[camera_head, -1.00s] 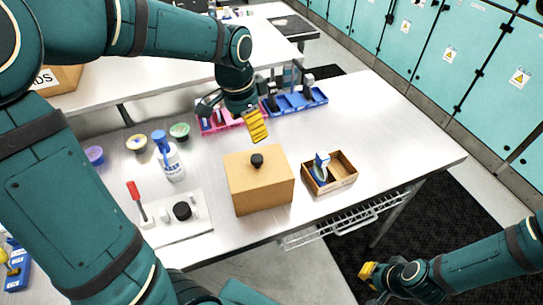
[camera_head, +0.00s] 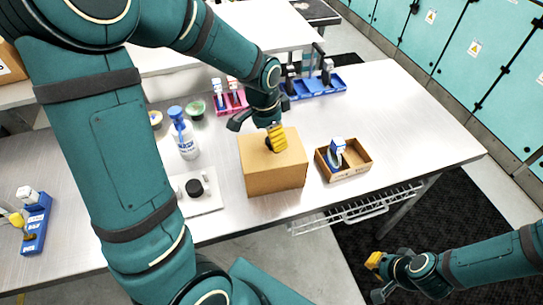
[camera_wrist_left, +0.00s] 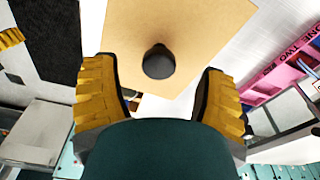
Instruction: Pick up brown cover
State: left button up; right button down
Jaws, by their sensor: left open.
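The brown cover (camera_head: 276,180) is a tan box-shaped hood standing on the metal table in the middle of the head view. Its round black knob (camera_wrist_left: 159,62) shows clearly in the left wrist view. In the head view my left gripper hides most of the knob. My left gripper (camera_head: 275,138) is just over the cover's top. In the left wrist view its yellow-padded fingers (camera_wrist_left: 157,75) are spread on either side of the knob, with gaps between. My right gripper (camera_head: 373,276) is low at the bottom right, off the table, with its fingers apart and empty.
A small open brown box (camera_head: 346,172) with a blue-and-white item inside stands right of the cover. A white bottle with a blue cap (camera_head: 186,142) is to the left. Pink (camera_head: 231,104) and blue (camera_head: 318,86) racks stand behind. The table's right end is bare.

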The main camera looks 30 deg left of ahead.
aim_at(272, 158)
pick_arm(q)
jog(key=shift+w+d+f, duration=0.15)
jog(key=shift+f, duration=1.25)
jog(key=shift+c, duration=0.2)
grip_shut()
jog(key=shift+r, duration=0.1)
